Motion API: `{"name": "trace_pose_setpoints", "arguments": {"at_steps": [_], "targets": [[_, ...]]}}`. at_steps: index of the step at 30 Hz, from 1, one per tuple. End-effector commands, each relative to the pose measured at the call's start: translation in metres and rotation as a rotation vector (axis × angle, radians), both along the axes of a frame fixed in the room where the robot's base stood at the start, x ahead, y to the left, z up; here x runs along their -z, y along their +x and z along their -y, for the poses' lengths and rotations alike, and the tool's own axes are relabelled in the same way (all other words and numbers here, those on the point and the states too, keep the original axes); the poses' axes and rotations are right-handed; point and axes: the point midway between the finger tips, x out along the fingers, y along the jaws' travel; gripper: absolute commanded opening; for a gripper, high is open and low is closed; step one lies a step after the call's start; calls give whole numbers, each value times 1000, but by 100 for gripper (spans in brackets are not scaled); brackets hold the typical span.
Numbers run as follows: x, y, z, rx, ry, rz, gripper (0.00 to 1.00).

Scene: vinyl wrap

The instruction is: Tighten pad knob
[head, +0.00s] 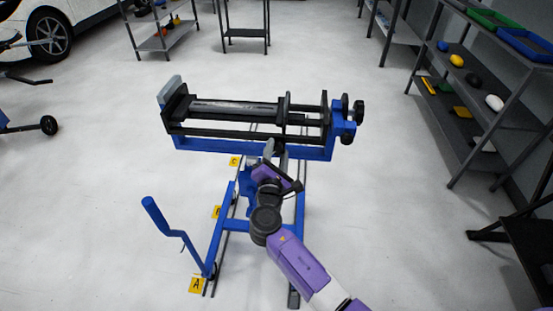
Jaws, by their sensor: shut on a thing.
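The blue and black wrapping machine (250,154) stands mid-floor, with a long dark roller (235,107) across its top. Several black knobs (358,111) show on the blue bracket at the machine's right end, apart from my gripper. A grey pad (170,90) stands upright at the left end.
A blue crank handle (165,222) rises at the front left, near yellow lettered markers (197,285). Shelves (475,120) with trays and small items line the right. A white car (60,25) is at the back left. Open floor surrounds the machine.

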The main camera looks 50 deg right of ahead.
Motion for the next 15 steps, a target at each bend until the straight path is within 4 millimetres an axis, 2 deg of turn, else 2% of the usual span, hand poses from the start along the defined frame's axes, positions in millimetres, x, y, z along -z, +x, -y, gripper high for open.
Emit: {"name": "trace_pose_setpoints", "arguments": {"at_steps": [1, 15], "targets": [[6, 0, -1, -2, 27, 35, 3], [9, 0, -1, -4, 302, 386, 3]]}}
